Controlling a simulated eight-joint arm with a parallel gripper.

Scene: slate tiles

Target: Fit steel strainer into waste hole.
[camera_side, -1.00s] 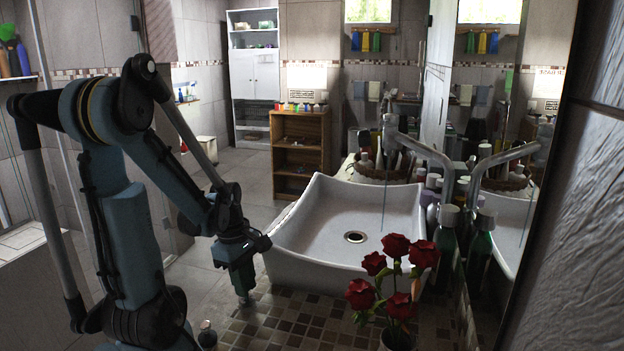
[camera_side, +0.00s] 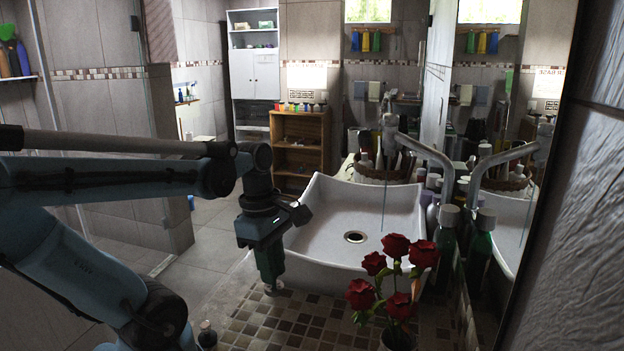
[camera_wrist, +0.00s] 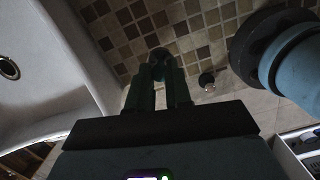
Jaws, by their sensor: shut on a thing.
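My gripper (camera_side: 271,281) points down over the tiled counter, just outside the near left corner of the white sink. It is shut on the steel strainer (camera_side: 272,290), a small pale piece low at the fingertips. In the wrist view the strainer (camera_wrist: 160,57) is a dark, roundish shape between the fingertips, and the fingers hide part of it. The waste hole (camera_side: 355,237) is a dark opening with a metal ring in the basin floor, to the right of my gripper. It also shows at the left edge of the wrist view (camera_wrist: 8,68). Nothing is in it.
The sink rim (camera_side: 300,225) stands between my gripper and the waste hole. Red roses (camera_side: 385,270) stand in front of the sink, and a tap (camera_side: 420,150) reaches over its back right. Green bottles (camera_side: 447,240) are on the right. A small dark jar (camera_side: 207,334) stands at the counter's near left.

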